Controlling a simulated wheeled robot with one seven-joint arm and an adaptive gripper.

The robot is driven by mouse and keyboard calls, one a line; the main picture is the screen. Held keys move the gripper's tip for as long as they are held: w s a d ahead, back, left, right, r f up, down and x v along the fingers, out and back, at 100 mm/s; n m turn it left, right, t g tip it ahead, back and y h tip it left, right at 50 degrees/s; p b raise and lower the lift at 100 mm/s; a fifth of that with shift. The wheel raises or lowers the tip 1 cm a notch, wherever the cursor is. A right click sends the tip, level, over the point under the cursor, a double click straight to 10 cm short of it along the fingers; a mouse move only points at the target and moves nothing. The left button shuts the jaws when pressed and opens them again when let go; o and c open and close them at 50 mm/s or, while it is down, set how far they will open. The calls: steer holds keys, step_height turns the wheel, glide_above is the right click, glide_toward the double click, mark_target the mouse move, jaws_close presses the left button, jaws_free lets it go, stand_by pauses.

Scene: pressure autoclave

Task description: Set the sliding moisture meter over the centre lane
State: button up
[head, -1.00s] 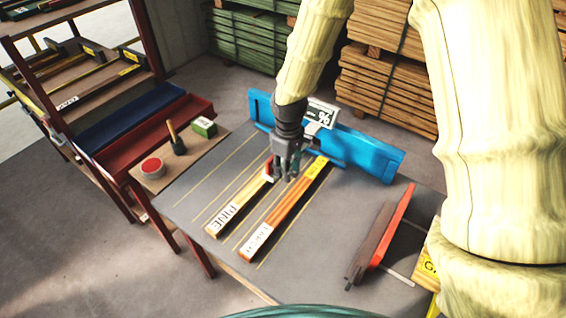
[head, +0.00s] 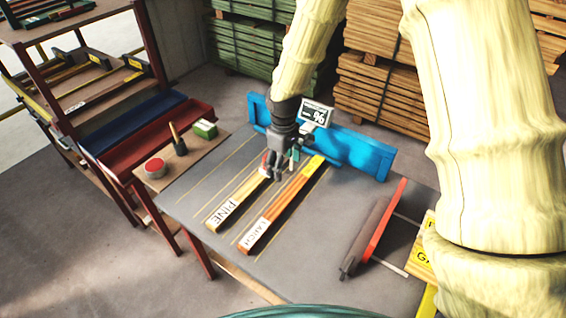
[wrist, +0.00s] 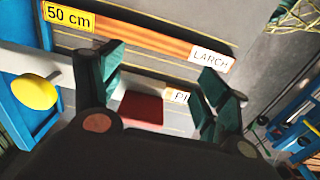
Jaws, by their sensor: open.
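The moisture meter's display (head: 316,115), a dark panel with a % sign, stands at the blue rail along the table's far edge. My gripper (head: 279,167) is in front of it, low over the far ends of the two boards, and hides the meter's lower part. In the wrist view my gripper (wrist: 158,78) has its green fingers apart, with a red block (wrist: 141,110) showing between them; contact cannot be told. A pale bar (wrist: 65,68) runs from the blue rail towards the fingers. The PINE board (head: 236,201) and LARCH board (head: 278,210) lie side by side in line-marked lanes.
A small red-topped tin (head: 154,168), a brush (head: 178,142) and a green box (head: 204,129) stand on the left side board. A dark roller-like bar (head: 364,236) and a red strip (head: 387,222) lie at the right. Lanes left of PINE are clear.

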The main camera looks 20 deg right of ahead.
step_height(320, 180, up, 12)
steer(key=shift+f, duration=0.2)
stand_by(0.7)
steer(key=shift+c, duration=0.4)
